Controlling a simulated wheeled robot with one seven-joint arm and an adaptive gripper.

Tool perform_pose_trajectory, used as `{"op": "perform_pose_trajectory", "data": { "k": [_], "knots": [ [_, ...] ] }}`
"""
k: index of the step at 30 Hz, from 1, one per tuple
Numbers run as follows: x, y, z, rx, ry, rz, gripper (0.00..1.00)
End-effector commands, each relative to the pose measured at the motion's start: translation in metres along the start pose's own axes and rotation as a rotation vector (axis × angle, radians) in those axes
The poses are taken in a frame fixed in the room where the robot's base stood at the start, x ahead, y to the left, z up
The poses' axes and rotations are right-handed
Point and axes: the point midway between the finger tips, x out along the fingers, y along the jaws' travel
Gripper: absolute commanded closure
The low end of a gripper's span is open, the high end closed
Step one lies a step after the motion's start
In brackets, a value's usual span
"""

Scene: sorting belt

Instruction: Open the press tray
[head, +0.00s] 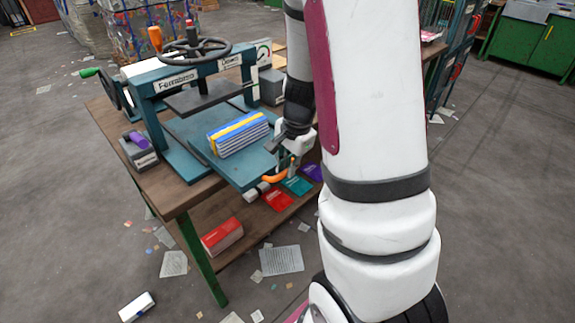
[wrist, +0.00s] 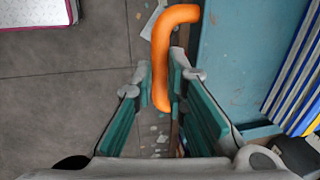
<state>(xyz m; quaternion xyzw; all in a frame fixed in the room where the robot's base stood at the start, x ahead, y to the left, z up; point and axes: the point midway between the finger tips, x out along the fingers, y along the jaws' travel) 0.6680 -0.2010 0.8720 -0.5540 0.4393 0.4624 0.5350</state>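The press tray (head: 246,172) is a flat teal plate that sticks out from the front of the press, with a stack of blue, white and yellow books (head: 238,134) on it. Its orange handle (head: 274,178) is at the front edge. In the wrist view the teal tray (wrist: 235,55) lies to the right of the orange handle (wrist: 160,60). My gripper (wrist: 160,85) is open, one finger on each side of the handle's lower end; I cannot tell whether either finger touches it. In the head view my gripper (head: 285,155) is beside the tray's right edge, partly hidden.
The teal press (head: 152,97) has a dark handwheel (head: 194,51) on top. It stands on a wooden table (head: 181,195) with green legs. A grey box with a purple item (head: 138,146) is at its left. A red book (head: 222,236) lies on the lower shelf. Papers litter the floor.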

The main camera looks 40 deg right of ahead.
Motion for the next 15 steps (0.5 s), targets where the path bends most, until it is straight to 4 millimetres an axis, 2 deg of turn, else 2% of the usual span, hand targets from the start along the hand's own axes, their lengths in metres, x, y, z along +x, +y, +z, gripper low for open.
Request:
{"op": "perform_pose_trajectory", "data": {
  "k": [1, 3, 15],
  "knots": [
    [-0.0002, -0.0001, -0.0001, 0.0, 0.0, 0.0, 0.82],
    [-0.0002, -0.0001, -0.0001, 0.0, 0.0, 0.0, 0.67],
    [-0.0056, -0.0009, -0.0005, 0.0, 0.002, -0.003, 0.67]
  ]
}}
